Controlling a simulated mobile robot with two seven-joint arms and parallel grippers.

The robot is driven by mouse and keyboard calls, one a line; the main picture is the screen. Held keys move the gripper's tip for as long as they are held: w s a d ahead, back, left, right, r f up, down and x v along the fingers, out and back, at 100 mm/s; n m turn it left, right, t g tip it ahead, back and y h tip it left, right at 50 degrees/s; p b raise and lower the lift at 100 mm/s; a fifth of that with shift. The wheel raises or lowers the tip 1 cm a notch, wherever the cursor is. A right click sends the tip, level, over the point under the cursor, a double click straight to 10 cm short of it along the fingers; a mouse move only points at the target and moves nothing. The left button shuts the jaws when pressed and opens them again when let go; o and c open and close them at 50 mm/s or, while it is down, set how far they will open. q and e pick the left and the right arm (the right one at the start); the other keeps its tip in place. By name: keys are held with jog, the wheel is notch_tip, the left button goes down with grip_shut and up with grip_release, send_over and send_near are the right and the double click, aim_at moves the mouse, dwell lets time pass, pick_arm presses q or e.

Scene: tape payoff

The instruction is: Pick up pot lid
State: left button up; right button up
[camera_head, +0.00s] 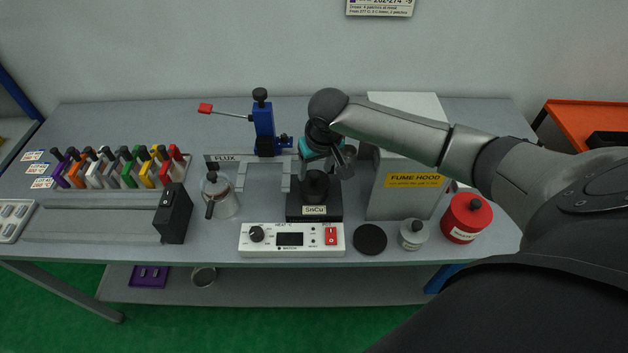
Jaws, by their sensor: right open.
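The solder pot is a black block (314,213) with a white SnCu label, standing behind the white control unit at the bench's middle. A dark round piece that looks like the pot lid (316,187) sits on top of it. My right arm reaches in from the right, and my right gripper (328,168) is directly above the pot, open. The gripper partly hides the top of the lid. I cannot tell whether the fingers touch it. My left gripper is out of view.
A flat black disc (370,239) lies right of the control unit (292,239). The fume hood (398,200), a grey bottle (413,236) and a red container (466,218) stand to the right. A flux bottle (219,196) and blue lever stand (264,130) are left.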

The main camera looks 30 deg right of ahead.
jog(key=shift+w+f, duration=0.2)
jog(key=shift+f, duration=0.5)
jog(key=shift+c, duration=0.3)
grip_shut()
